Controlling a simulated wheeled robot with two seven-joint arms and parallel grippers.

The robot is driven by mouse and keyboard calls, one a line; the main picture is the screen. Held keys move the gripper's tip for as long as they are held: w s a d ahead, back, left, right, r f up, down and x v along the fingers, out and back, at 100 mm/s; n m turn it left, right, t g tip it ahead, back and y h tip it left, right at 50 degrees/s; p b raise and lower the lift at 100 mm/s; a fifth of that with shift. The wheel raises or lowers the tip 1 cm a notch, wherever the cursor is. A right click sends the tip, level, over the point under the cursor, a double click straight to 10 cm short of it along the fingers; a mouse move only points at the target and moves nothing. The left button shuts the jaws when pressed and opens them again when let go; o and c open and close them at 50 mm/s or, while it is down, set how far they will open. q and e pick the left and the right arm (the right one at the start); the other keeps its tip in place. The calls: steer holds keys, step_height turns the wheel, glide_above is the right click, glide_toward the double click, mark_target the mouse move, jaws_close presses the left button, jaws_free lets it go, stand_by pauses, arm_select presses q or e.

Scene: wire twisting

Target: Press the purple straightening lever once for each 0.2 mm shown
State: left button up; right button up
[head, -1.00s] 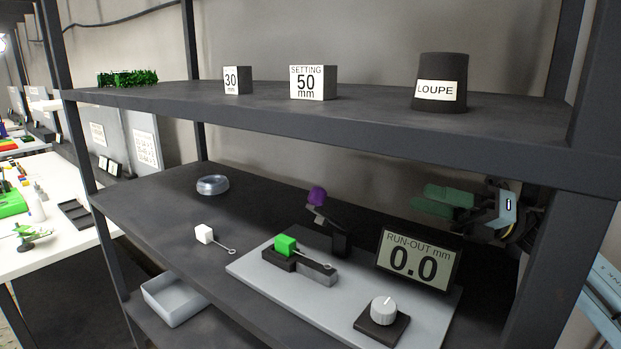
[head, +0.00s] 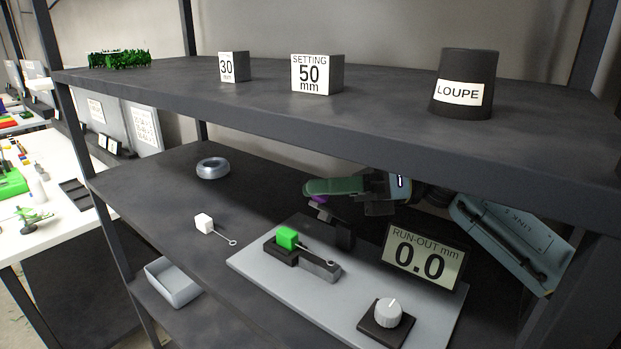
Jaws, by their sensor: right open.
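The purple lever (head: 319,200) stands at the back of the grey fixture plate on the middle shelf. Its knob is mostly hidden behind my right gripper (head: 312,188). That gripper comes in from the right, open, with its green fingers over the knob; I cannot tell whether they touch it. The run-out display (head: 423,257) reads 0.0 mm. My left gripper is not in view.
A white knob (head: 388,312) stands at the plate's front right. A white cube with a looped wire (head: 204,223) and a wire coil (head: 213,168) lie on the shelf at left. The upper shelf (head: 380,105) runs close above my right arm.

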steer(key=shift+s+a, duration=0.15)
steer(key=shift+a, duration=0.9)
jaws_close()
